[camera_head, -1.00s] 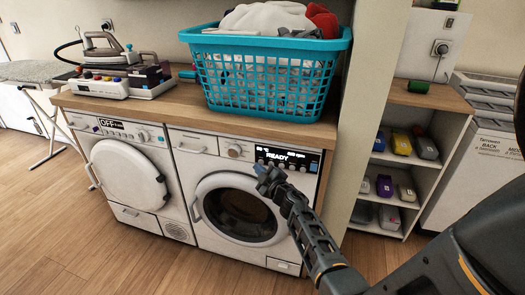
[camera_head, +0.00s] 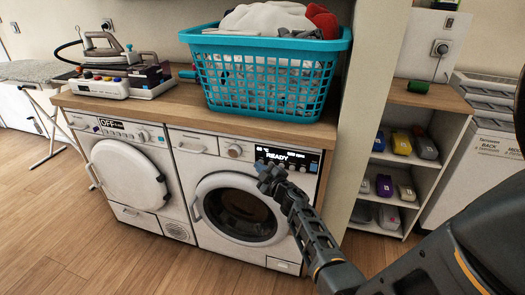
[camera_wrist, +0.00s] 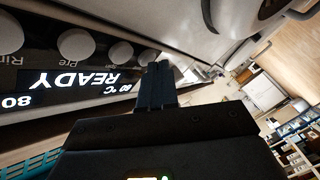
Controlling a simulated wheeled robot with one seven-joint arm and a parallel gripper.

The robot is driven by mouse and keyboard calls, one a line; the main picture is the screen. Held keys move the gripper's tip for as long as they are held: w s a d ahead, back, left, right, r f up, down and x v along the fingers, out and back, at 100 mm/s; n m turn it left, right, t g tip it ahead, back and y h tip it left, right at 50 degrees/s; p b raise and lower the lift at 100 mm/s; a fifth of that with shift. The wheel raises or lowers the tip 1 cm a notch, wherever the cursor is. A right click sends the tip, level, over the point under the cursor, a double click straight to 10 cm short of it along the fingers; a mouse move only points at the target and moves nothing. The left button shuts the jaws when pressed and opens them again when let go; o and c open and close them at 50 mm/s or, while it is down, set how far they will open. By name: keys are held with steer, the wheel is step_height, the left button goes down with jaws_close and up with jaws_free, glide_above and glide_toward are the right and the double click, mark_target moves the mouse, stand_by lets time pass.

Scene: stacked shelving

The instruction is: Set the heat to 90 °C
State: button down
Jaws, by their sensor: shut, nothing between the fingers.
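The washing machine (camera_head: 205,225) stands on the right under the counter. Its black display (camera_head: 290,158) reads READY, with small temperature and spin figures. In the wrist view the display (camera_wrist: 70,82) appears upside down, and the temperature seems to read 80 °C. A row of round buttons lies along the panel, including one labelled Pre (camera_wrist: 76,45). My gripper (camera_head: 268,180) is shut and empty, in front of the panel's left end. In the wrist view its fingertips (camera_wrist: 155,72) are close to the end button (camera_wrist: 148,56) near the temperature figure and partly cover it; contact cannot be told.
A second machine (camera_head: 125,175) showing OFF stands to the left. A teal laundry basket (camera_head: 270,85) stands on the counter above. A partition (camera_head: 368,110) and open shelves (camera_head: 405,165) are on the right. The floor in front is clear.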

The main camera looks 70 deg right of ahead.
stand_by(0.3)
steer(key=shift+a, duration=0.45)
steer(key=shift+a, duration=0.1)
steer(key=shift+s+a, duration=0.15)
steer(key=shift+a, duration=1.35)
steer(key=shift+s+a, duration=0.15)
steer(key=shift+a, duration=1.3)
